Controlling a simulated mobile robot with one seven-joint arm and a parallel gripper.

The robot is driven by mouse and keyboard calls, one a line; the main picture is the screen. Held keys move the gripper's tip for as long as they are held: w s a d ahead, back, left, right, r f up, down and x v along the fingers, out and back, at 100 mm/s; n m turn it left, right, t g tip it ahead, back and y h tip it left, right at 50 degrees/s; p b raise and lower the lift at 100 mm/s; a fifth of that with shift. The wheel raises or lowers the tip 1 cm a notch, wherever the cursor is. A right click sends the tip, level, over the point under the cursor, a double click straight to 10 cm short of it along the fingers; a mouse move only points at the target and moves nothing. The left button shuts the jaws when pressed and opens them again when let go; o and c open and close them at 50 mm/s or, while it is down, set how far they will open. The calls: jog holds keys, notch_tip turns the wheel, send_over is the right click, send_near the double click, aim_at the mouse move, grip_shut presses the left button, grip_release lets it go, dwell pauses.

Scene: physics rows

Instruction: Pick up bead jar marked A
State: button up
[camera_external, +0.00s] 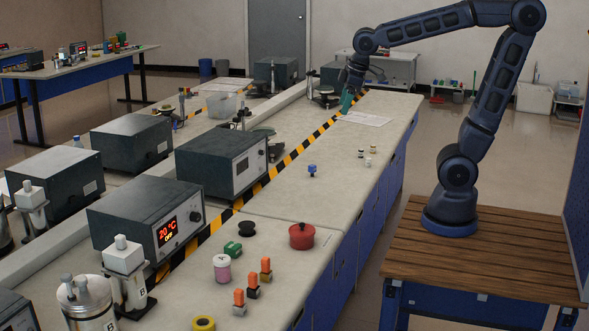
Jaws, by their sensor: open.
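A small pink jar with a white lid (222,267) stands upright on the near part of the bench. It looks like a bead jar, and a dark mark shows on its lid, but the letter is too small to read. My gripper (347,102) is open, pointing down over the far part of the bench beside a white sheet. It is far from the pink jar and appears to hold nothing. No letter A can be read on any jar in this view.
Grey heater boxes (220,160) line the left behind a striped strip. Mid-bench is mostly clear.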

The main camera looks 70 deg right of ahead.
jog(key=w+a+f+n+g, duration=0.1)
jog(key=w+a+f+n, duration=0.25)
jog(key=w+a, duration=0.8)
jog(key=n+g, duration=0.2)
jog(key=n, duration=0.7)
send_near(223, 269)
jog(key=shift+w+d+f, duration=0.2)
jog(key=shift+w+d, duration=0.7)
jog(key=shift+d, duration=0.15)
jog(key=shift+a+f, duration=0.25)
jog(key=shift+f, duration=0.25)
notch_tip(223, 269, down, 10)
jog(key=shift+d+f, duration=0.1)
jog(key=shift+d, duration=0.05)
jog(key=c, duration=1.1)
